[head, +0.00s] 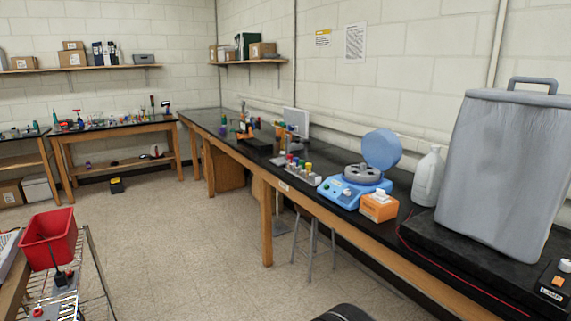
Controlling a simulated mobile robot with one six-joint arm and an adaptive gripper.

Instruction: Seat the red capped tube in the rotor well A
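A small tube with a red cap (289,158) appears to stand upright in a pale rack (303,179) on the long black bench, beside other tubes with differently coloured caps. A blue centrifuge (345,194) stands just right of the rack with its round lid (382,148) raised. Its grey rotor (362,172) shows in the open bowl. The wells are too small to tell apart, and I cannot read any mark for A. My gripper is not in view.
An orange and white box (379,207), a white jug (427,176) and a large grey covered thing (505,170) stand right of the centrifuge. A stool (313,240) stands under the bench. A red bin (48,240) is at the lower left. The middle floor (185,245) is clear.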

